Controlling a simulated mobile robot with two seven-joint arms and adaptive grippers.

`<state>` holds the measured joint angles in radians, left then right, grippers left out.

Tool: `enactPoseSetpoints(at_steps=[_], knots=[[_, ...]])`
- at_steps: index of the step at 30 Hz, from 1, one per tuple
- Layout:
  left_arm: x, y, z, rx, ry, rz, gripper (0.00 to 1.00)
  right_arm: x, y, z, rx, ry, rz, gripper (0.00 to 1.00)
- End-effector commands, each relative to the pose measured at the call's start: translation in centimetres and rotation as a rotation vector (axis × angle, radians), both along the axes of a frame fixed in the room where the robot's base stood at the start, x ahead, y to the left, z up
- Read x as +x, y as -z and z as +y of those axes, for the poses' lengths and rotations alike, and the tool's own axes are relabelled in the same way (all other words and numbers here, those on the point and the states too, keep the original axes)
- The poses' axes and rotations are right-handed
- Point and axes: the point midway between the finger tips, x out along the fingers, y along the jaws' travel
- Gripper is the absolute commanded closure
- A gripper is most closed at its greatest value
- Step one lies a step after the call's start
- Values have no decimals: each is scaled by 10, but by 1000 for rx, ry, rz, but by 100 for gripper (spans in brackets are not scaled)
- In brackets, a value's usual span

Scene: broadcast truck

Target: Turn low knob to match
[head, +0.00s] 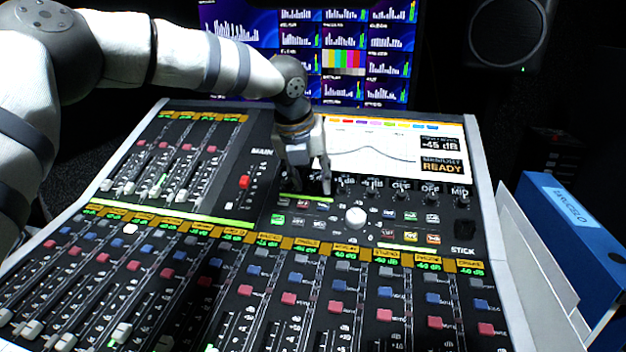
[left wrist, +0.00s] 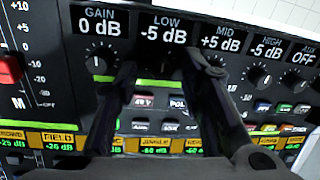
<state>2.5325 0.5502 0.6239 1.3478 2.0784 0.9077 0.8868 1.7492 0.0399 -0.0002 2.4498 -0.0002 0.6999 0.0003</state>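The mixing console (head: 235,215) fills the middle of the head view. My left gripper (head: 311,187) points down at its upper knob row, below the console screen, with its fingers apart. In the left wrist view the gripper (left wrist: 163,72) has its two dark fingers on either side of the spot under the label LOW -5 dB (left wrist: 167,28). The low knob there is in deep shadow and hard to make out; I cannot tell whether a finger touches it. The gain knob (left wrist: 99,63) shows left of the fingers, the high knob (left wrist: 258,75) to the right.
The console screen (head: 372,142) shows a curve, -45 dB and READY, close behind the gripper. Several faders and coloured buttons cover the console. A monitor (head: 345,60) stands behind; a blue binder (head: 575,230) is at right.

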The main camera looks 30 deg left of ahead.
Motion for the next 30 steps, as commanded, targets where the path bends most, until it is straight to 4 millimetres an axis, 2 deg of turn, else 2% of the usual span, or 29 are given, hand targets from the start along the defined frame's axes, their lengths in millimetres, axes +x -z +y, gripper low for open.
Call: enactPoseSetpoints(at_steps=[8, 12, 13, 23, 30], knots=[[1, 1, 0, 0, 0, -2, 63, 0, 0, 0, 0, 0, -1, 100], [1, 1, 0, 0, 0, -2, 95, 0, 0, 0, 0, -1, -1, 100], [1, 1, 0, 0, 0, -2, 100, 0, 0, 0, 0, -1, -1, 100], [1, 0, 0, 6, 16, -1, 100, 1, 0, 0, 0, -1, -3, 100], [1, 0, 1, 47, 119, 10, 100, 3, -3, 0, 0, -1, -11, 100]])
